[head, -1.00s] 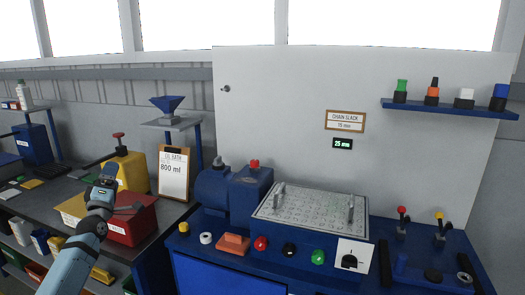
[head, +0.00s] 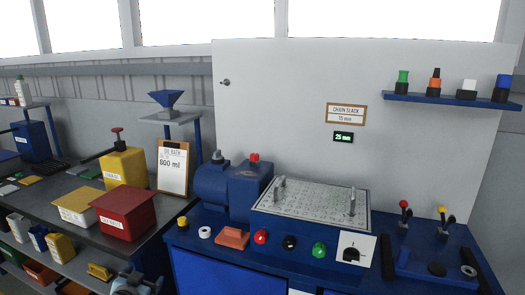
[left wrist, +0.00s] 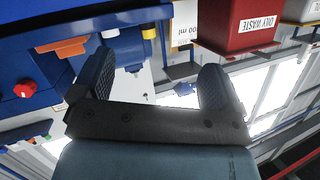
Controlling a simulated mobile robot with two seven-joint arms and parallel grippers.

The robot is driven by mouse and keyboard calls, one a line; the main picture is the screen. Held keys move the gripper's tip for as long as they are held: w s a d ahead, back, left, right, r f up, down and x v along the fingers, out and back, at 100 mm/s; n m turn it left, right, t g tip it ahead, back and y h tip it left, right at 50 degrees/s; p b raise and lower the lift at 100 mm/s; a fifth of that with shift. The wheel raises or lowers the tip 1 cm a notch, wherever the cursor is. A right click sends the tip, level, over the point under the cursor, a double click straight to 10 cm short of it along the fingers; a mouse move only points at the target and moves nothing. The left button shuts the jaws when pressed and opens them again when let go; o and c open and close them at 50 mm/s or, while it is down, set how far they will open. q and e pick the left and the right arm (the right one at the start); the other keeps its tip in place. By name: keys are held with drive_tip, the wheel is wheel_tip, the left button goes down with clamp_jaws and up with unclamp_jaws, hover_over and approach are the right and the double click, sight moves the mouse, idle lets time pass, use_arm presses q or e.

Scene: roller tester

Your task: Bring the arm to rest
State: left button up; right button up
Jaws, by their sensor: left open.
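My left arm shows only at the bottom edge of the head view, where a small part of it (head: 137,282) is low in front of the bench. Most of the arm is below the frame. In the left wrist view my left gripper (left wrist: 155,78) has its two dark fingers wide apart, with nothing between them. It is clear of the bench things. My right gripper is in neither view.
A red oily waste box (head: 124,212) stands on the left bench beside a yellow can (head: 123,168). The blue tester bench has a perforated cover (head: 312,203), coloured buttons and two levers (head: 403,215). A shelf (head: 450,101) holds several coloured-top items.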

use_arm(q)
drive_tip(key=s+d+f+g+h+b, duration=0.1)
drive_tip(key=s+d+f, duration=0.3)
drive_tip(key=s+f, duration=0.3)
drive_tip(key=s+d+f+g+h+b, duration=0.15)
drive_tip(key=s+d+f, duration=0.3)
drive_tip(key=s, duration=0.45)
drive_tip(key=s+d+f+h+b, duration=0.15)
drive_tip(key=s+d, duration=0.25)
drive_tip(key=s, duration=0.5)
drive_tip(key=s+d+f+b, duration=0.2)
drive_tip(key=s+d, duration=0.2)
drive_tip(key=s, duration=0.6)
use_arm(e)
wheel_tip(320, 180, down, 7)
use_arm(q)
wheel_tip(320, 180, up, 17)
drive_tip(key=s+a+p, duration=0.1)
drive_tip(key=a+p, duration=0.1)
drive_tip(key=p, duration=2.1)
drive_tip(key=shift+n+g+y+p, duration=0.3)
drive_tip(key=shift+g+y, duration=0.1)
drive_tip(key=shift+g, duration=0.05)
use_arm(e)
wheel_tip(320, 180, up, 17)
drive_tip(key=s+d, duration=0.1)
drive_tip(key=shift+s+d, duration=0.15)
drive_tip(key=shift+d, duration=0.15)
